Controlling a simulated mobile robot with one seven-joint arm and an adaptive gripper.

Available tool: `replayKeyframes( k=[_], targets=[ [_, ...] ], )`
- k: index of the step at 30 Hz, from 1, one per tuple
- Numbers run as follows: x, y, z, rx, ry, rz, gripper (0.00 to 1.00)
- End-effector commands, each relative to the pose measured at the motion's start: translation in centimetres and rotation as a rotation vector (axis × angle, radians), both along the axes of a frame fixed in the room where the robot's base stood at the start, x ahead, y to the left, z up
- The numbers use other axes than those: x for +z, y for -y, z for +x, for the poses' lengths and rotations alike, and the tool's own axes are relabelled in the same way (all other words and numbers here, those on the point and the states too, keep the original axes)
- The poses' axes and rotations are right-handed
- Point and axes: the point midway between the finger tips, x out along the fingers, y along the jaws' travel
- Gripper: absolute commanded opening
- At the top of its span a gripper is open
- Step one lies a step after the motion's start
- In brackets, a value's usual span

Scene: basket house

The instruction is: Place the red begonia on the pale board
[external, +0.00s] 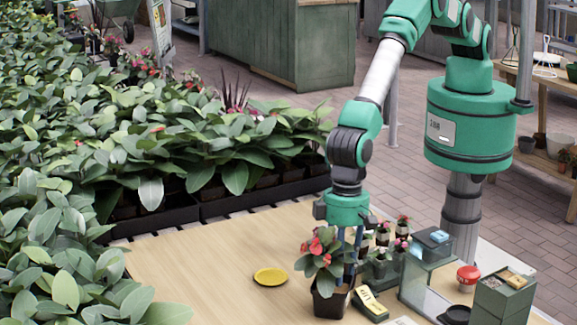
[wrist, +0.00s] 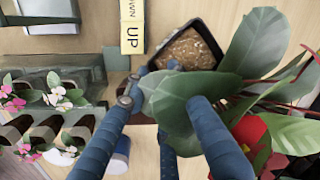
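The red begonia (external: 322,246) has broad green leaves and red flowers, and stands upright in a dark square pot (external: 330,302) on the pale wooden board (external: 205,262). My gripper (external: 350,262) points down just behind and right of the plant, its fingers low among the leaves. In the wrist view the blue fingertips (wrist: 158,72) are at one corner of the soil-filled pot (wrist: 192,48). A large leaf covers part of the fingers, so whether they press on the pot is hidden. Red petals show in the wrist view at the lower right.
A yellow UP/DOWN block (external: 369,303) stands close right of the pot. Several small potted flowers (external: 383,233) and a glass stand (external: 428,262) are behind it. A yellow dish (external: 270,277) lies left. A red button (external: 467,275) and green box (external: 503,295) are right. The board's left is clear.

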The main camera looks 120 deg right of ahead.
Motion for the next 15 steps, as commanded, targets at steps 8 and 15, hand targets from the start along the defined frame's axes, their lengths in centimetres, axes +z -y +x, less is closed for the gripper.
replayKeyframes(
  k=[8,15],
  targets=[
    [0.01,0.0,0.0,0.0,0.0,0.0,0.0],
    [0.1,-0.02,0.05,0.0,0.001,0.001,0.0]
  ],
)
